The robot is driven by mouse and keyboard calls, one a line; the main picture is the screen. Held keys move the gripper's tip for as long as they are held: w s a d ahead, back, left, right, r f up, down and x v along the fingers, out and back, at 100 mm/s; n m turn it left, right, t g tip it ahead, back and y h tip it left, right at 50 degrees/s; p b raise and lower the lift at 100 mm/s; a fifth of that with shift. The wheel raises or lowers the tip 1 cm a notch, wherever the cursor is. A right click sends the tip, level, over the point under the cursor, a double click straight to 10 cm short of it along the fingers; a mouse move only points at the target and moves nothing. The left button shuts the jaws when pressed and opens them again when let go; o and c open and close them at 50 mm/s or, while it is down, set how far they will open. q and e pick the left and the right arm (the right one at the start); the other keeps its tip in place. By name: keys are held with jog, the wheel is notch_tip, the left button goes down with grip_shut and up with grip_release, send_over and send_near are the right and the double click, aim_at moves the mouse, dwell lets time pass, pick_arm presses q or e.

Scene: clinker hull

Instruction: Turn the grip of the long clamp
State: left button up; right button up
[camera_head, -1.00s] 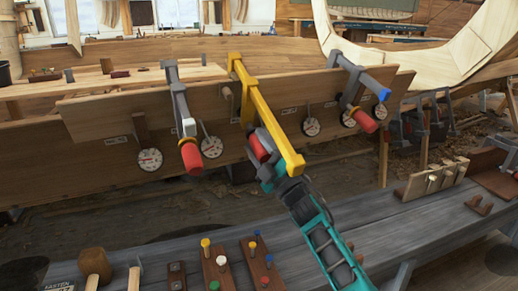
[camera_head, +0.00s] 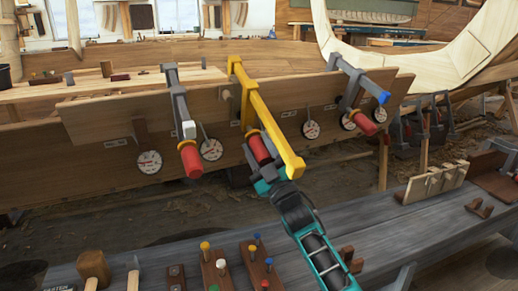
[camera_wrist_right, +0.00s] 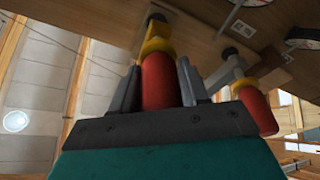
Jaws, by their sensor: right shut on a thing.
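The long clamp (camera_head: 262,112) is yellow and hangs over the plank, its bar reaching down towards me. Its red grip (camera_head: 259,146) sits beneath the bar, which partly covers it. My right gripper (camera_head: 262,162) comes up from below and is shut on this red grip. In the right wrist view the red grip (camera_wrist_right: 158,82) stands between the two grey fingers, with a yellow collar above it. The left gripper is not in view.
Grey clamps with red grips stand on either side, a white-tipped one (camera_head: 178,105) and a blue-tipped one (camera_head: 358,80). Round dials (camera_head: 149,162) hang along the plank (camera_head: 95,120). A grey bench (camera_head: 390,230) with pegs and a mallet (camera_head: 93,265) lies in front.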

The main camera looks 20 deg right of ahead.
jog(key=shift+f, duration=0.2)
jog(key=o, duration=1)
jog(key=shift+r, duration=0.1)
jog(key=shift+c, duration=0.2)
jog(key=shift+s, duration=0.1)
jog(key=p+v, duration=0.1)
jog(key=v, duration=1.1)
jog(key=shift+s+d+p, duration=0.15)
jog(key=shift+s+p, duration=0.15)
jog(key=shift+p, duration=0.05)
